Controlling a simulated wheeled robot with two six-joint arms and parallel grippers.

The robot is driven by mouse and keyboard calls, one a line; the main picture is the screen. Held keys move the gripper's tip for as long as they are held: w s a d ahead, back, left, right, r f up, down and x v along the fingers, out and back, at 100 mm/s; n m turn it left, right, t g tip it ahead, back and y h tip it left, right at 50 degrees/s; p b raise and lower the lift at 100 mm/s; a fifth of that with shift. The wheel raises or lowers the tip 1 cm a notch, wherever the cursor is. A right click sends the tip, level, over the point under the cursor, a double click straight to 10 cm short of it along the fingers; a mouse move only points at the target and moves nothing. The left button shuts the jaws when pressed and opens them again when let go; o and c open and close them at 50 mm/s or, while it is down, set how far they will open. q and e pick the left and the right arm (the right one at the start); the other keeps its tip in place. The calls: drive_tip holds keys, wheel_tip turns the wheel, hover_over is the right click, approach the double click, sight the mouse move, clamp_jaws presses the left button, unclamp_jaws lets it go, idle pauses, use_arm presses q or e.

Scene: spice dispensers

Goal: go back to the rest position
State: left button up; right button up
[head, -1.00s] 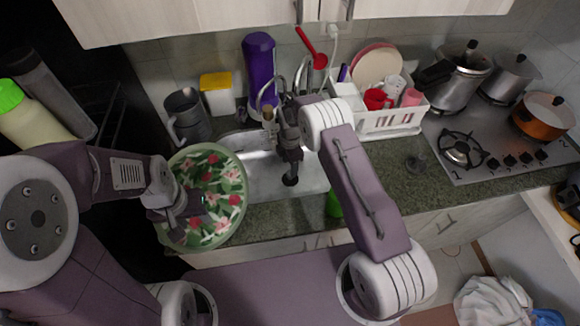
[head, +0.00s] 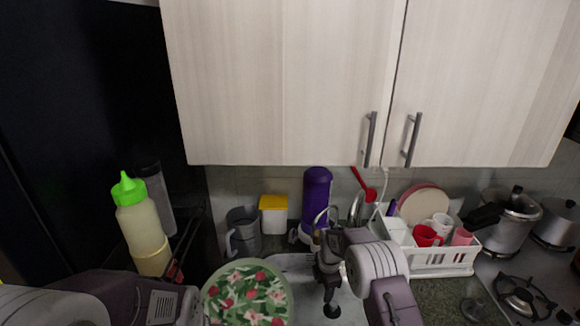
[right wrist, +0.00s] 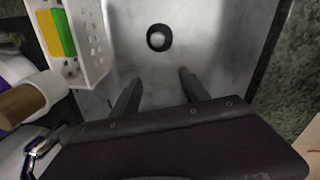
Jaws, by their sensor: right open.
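My right gripper (head: 328,290) hangs over the sink (head: 350,305) in the head view. In the right wrist view its two fingers (right wrist: 158,90) are spread apart with nothing between them. The round drain (right wrist: 160,38) lies beyond the fingertips on the bare sink floor (right wrist: 205,40). My left arm enters at the lower left of the head view. Its gripper is not shown in either view now. A green floral plate (head: 245,293) shows at the bottom, beside the sink.
A wall cabinet (head: 290,80) fills the top. A purple bottle (head: 317,190), yellow-lidded container (head: 273,213) and grey jug (head: 243,230) stand behind the sink. A white dish rack (head: 440,258) stands right of it. A green-capped bottle (head: 138,220) is at left.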

use_arm(q)
drive_tip(key=shift+w+d+f, duration=0.1)
drive_tip(key=shift+w+d, duration=0.8)
drive_tip(key=shift+s+a, duration=0.1)
use_arm(e)
drive_tip(key=w+d+r, duration=0.1)
drive_tip(key=d+r, duration=0.2)
drive_tip(key=r, duration=0.5)
use_arm(q)
drive_tip(key=shift+s+a, duration=0.55)
drive_tip(key=shift+a, duration=0.05)
use_arm(e)
drive_tip(key=s+d+r+m+t, duration=0.1)
drive_tip(key=s+d+r+m, duration=0.1)
drive_tip(key=s+r+m, duration=0.5)
use_arm(q)
drive_tip(key=shift+w+d, duration=0.2)
drive_tip(key=shift+d, duration=0.1)
drive_tip(key=shift+s+a, duration=0.1)
drive_tip(key=shift+s, duration=0.15)
drive_tip(key=shift+w, duration=0.3)
use_arm(e)
drive_tip(key=s+d+f+m, duration=0.1)
drive_tip(key=s+m, duration=0.6)
drive_tip(key=s, duration=0.3)
drive_tip(key=s+d+f+m+g, duration=0.1)
drive_tip(key=s+f+m, duration=0.1)
drive_tip(key=s+m, duration=0.5)
drive_tip(key=s, duration=0.3)
drive_tip(key=shift+s+d, duration=0.2)
